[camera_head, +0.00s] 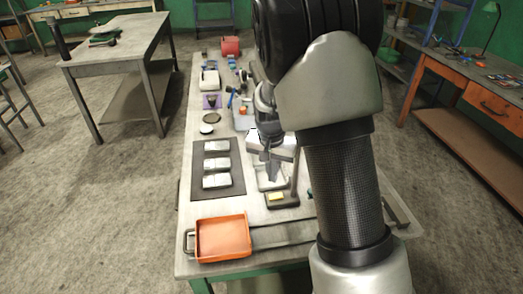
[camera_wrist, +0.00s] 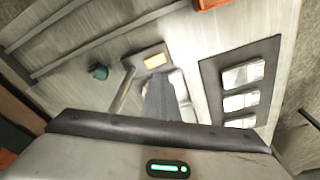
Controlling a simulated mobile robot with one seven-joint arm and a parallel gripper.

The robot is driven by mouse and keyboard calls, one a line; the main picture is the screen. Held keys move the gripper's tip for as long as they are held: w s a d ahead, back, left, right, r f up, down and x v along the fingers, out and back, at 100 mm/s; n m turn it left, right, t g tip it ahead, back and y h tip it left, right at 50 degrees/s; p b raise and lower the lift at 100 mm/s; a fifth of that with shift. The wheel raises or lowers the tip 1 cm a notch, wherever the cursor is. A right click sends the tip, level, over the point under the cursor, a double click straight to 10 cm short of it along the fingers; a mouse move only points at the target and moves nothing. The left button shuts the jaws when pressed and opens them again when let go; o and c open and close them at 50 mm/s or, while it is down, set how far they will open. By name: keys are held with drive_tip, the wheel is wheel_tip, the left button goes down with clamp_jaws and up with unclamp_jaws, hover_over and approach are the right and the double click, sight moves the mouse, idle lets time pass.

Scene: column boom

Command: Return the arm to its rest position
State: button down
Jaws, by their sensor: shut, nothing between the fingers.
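My gripper (camera_head: 271,172) hangs over the middle of the workbench (camera_head: 265,221), pointing down, with its fingers together and nothing between them. In the wrist view the shut fingers (camera_wrist: 160,84) show as one dark grey wedge. They are in front of a grey stand (camera_head: 283,199) with a yellow block (camera_head: 276,196) at its near end. The yellow block also shows in the wrist view (camera_wrist: 155,61). I cannot tell how high the fingertips are above the stand. My arm comes down on the right of the head view and hides part of the bench.
A dark mat (camera_head: 198,190) with three pale blocks lies left of my gripper. An orange tray (camera_head: 223,238) sits at the near left. Several small items and a red box (camera_head: 230,46) crowd the far end. Other tables (camera_head: 118,45) stand apart on open floor.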

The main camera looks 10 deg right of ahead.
drive_tip(key=s+r+n+t+y+p, duration=0.1)
drive_tip(key=s+r, duration=0.4)
drive_tip(key=r, duration=0.4)
drive_tip(key=s+r+n+t+p, duration=0.15)
drive_tip(key=s+r, duration=0.35)
drive_tip(key=r, duration=0.5)
drive_tip(key=s+r+n+p, duration=0.1)
drive_tip(key=s+r, duration=0.3)
drive_tip(key=s, duration=0.3)
drive_tip(key=s+r+n+t+p, duration=0.1)
drive_tip(key=s+r, duration=0.3)
drive_tip(key=s, duration=0.4)
drive_tip(key=shift+n, duration=0.75)
